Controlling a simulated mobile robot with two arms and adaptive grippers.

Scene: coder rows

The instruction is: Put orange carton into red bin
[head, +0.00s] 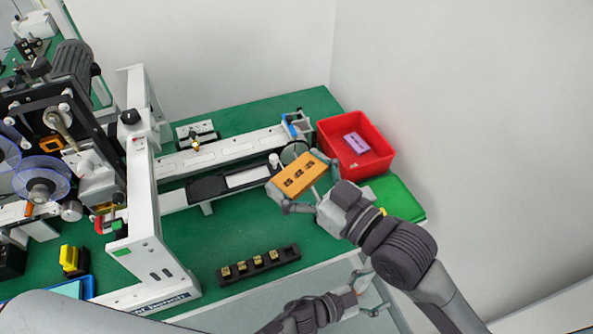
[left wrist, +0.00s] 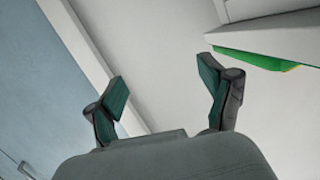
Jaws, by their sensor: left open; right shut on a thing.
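The orange carton (head: 297,175) is held in my right gripper (head: 304,184), with one finger on each side of it. It is above the table, just left of and in front of the red bin (head: 378,165). The red bin stands at the table's back right corner and holds a small purple carton (head: 356,142). My left gripper (head: 374,293) is open and empty, low in front of the table. Its spread fingers also show in the left wrist view (left wrist: 163,88), with nothing between them.
A green bin (head: 402,197) stands in front of the red bin, partly behind my right arm. A coder machine with a white frame (head: 150,190) and conveyor fills the left and back. A black rack with several brass pieces (head: 258,265) lies near the front edge.

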